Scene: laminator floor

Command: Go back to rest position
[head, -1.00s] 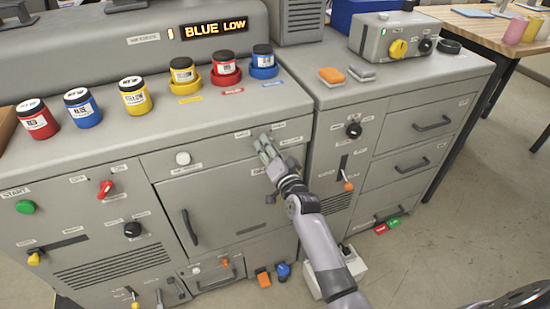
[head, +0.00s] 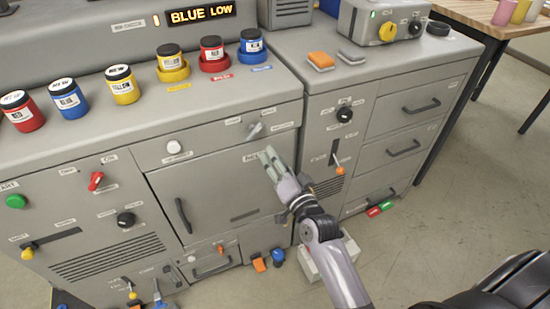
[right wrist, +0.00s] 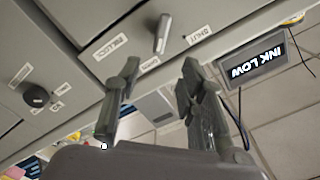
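My right gripper (head: 268,158) is in front of the grey machine's cabinet door (head: 215,190), just below a small metal lever (head: 254,131) on the upper panel. The right wrist view shows the gripper's two fingers (right wrist: 155,90) spread apart with nothing between them. The lever (right wrist: 161,34) stands beyond the fingertips there, apart from them. My left gripper is not in view; a dark part of my own body shows at the lower right of the head view.
Ink jars in red, blue and yellow (head: 122,85) stand on the machine top. A display (head: 201,15) reads "BLUE LOW". Orange (head: 320,60) and grey sponges lie on the right cabinet. A pale block (head: 328,258) sits on the floor. Open floor lies at right.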

